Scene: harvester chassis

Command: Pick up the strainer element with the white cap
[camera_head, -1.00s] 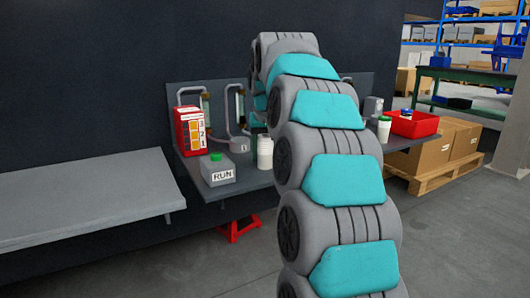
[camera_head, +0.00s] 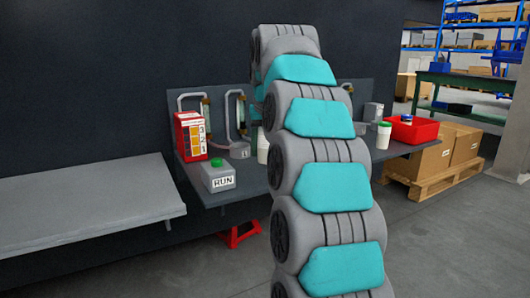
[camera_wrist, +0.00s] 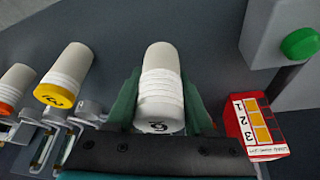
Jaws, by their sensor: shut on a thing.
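The strainer element with the white cap (camera_wrist: 160,80) is in the middle of the wrist view, its capped end with a dark mark towards my gripper. My gripper (camera_wrist: 161,103) is shut on it, with one green finger against each side. A strainer element with a yellow cap (camera_wrist: 66,74) and one with an orange cap (camera_wrist: 16,86) stand to its left in the wrist view, apart from my fingers.
A red box numbered 1, 2, 3 (camera_wrist: 254,128) is close to my right finger in the wrist view. The RUN box (camera_head: 217,178) with a green button stands on the grey bench. A red tray (camera_head: 414,128) is at the right.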

